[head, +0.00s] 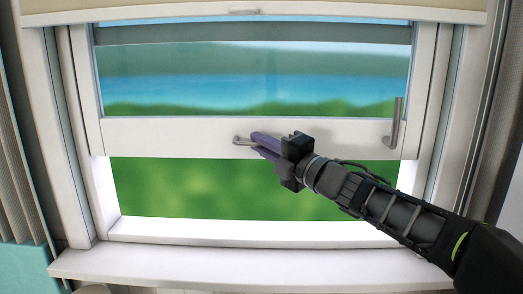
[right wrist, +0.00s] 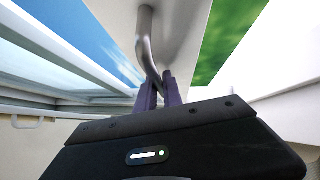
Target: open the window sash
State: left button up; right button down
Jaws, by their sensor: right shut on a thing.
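The white window sash (head: 180,137) is raised. A wide gap shows green outside between its bottom rail and the sill. My right gripper (head: 262,145) reaches in from the right and its purple fingers are shut on the small grey sash handle (head: 241,140) at the middle of the bottom rail. In the right wrist view the purple fingers (right wrist: 158,95) close around the curved metal handle (right wrist: 146,40). Part of the handle is hidden behind the fingers. My left gripper is not in view.
A second upright grey handle (head: 396,122) is on the right of the sash. A beige blind (head: 150,12) hangs across the top. The white sill (head: 200,262) is clear. Grey curtains flank the window, and a teal object (head: 25,268) is at the lower left.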

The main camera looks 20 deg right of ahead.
jog(key=shift+r, duration=0.45)
jog(key=shift+f, duration=0.1)
jog(key=c, duration=1.5)
grip_release()
jog(key=shift+s+f, duration=0.1)
jog(key=r+b+v, duration=0.1)
jog(key=v, duration=0.6)
jog(key=shift+s+d+f, duration=0.15)
jog(key=shift+s+f, duration=0.15)
jog(key=shift+f, duration=0.25)
